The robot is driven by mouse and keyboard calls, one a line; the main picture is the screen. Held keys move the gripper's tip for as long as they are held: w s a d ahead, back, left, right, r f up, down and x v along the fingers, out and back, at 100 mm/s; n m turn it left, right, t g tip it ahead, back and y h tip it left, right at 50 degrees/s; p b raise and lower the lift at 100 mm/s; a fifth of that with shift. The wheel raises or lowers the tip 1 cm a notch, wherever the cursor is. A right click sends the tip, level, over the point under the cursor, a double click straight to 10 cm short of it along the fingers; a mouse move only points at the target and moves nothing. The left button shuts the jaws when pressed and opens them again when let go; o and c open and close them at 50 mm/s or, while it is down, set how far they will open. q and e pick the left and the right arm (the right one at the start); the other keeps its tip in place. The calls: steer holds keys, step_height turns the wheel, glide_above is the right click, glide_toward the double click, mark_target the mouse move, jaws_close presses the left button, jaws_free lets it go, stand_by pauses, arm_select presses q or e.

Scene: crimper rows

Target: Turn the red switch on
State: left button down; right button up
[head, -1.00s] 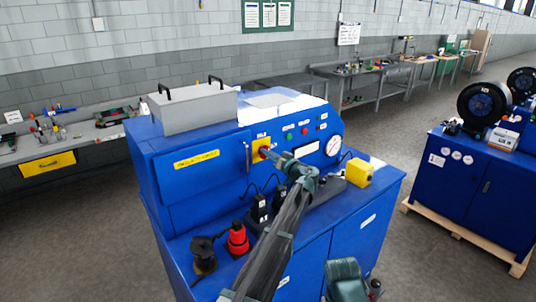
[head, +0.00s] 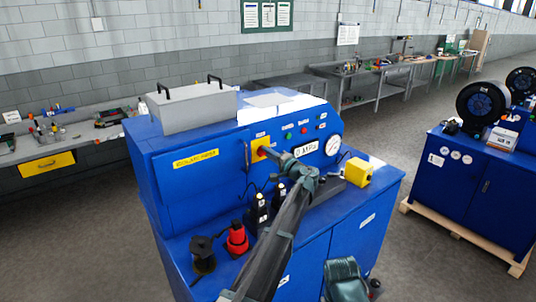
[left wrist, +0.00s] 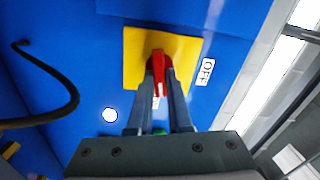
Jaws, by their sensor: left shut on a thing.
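The red switch (left wrist: 158,62) is a red handle on a yellow plate (left wrist: 134,72) on the blue machine's front. In the head view the yellow plate (head: 248,152) shows left of the buttons, with the red switch (head: 261,151) partly behind my gripper. My left gripper (left wrist: 159,74) is shut on the red handle, one finger on each side. In the head view my left gripper (head: 267,152) reaches it from the right. An OFF label (left wrist: 207,72) sits right of the plate in the wrist view. A small label between the fingers is unreadable.
A display (head: 306,148), a gauge (head: 333,146) and buttons sit right of the switch. Black devices (head: 257,212), a red device (head: 237,240) and a yellow box (head: 358,172) stand on the ledge below. A black cable (left wrist: 62,112) curves near the gripper.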

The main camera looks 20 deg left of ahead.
arm_select(q)
steer(key=shift+f+m, duration=0.1)
steer(key=shift+m, duration=1.4)
steer(key=c, duration=0.8)
jaws_free()
steer(key=shift+c, duration=0.2)
steer(key=v, duration=1.4)
